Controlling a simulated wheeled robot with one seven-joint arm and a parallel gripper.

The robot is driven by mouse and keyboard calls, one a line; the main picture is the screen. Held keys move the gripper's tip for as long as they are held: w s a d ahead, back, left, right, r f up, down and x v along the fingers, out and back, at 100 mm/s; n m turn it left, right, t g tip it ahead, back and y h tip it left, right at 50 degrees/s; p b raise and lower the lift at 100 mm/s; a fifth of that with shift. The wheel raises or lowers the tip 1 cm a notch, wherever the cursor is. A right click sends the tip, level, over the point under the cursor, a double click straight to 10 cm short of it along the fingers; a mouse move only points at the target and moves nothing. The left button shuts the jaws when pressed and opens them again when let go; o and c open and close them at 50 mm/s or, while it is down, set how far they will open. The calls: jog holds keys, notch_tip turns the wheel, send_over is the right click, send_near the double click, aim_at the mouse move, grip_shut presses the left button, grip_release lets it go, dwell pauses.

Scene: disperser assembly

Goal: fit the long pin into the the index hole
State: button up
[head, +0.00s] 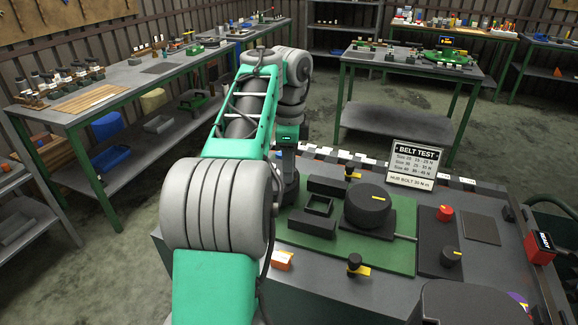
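My arm reaches over the bench and bends down at its far end. The dark end at the wrist, where my gripper (286,190) is, is mostly hidden behind my arm, so its fingers and anything in them cannot be made out. A round black hub (368,206) with a yellow mark stands on the green plate (395,252). One black knobbed pin (349,172) stands behind the hub and another black knobbed pin (355,264) stands in front of it, each beside a yellow mark. I cannot tell which is the long pin. The index hole is not discernible.
Left of the hub are a black open-topped block (318,207) and a black bar (327,187). Right are a red button (445,213), a black knob (451,257) and a grey pad (480,229). A "BELT TEST" sign (417,163) stands behind. An orange block (282,261) lies near my arm.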

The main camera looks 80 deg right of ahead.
jog(key=shift+o, duration=1.2)
notch_tip(320, 180, up, 8)
jog(key=p, duration=0.7)
jog(key=shift+f, duration=0.15)
